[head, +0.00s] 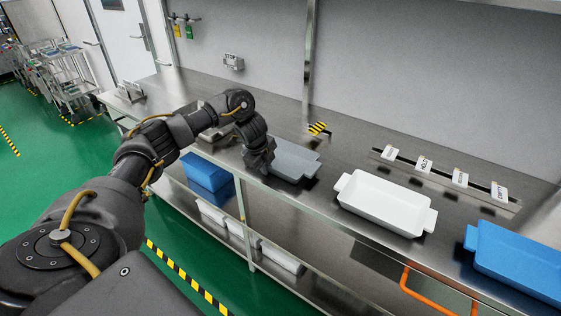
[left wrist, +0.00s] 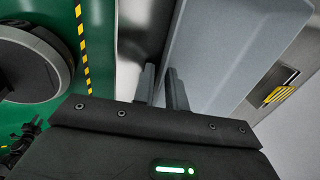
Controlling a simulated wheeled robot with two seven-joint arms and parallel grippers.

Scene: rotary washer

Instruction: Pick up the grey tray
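The grey tray (head: 296,160) sits at the front edge of the steel counter in the head view, with its near left end partly hidden by my left gripper. My left gripper (head: 265,167) points down at that end. In the left wrist view the tray (left wrist: 235,45) fills the upper right. The two fingers of my left gripper (left wrist: 161,88) are close together there, with the tray's edge running into the narrow gap between them. The gripper looks shut on that edge. The tray appears level and at counter height; any gap beneath it cannot be made out. My right gripper is not in view.
A white tray (head: 385,204) and a blue tray (head: 518,262) stand farther right on the counter (head: 330,182). Blue (head: 205,174) and white bins are on the shelf below. Label cards (head: 423,163) stand at the back. A yellow-black striped block (head: 318,128) is behind the grey tray.

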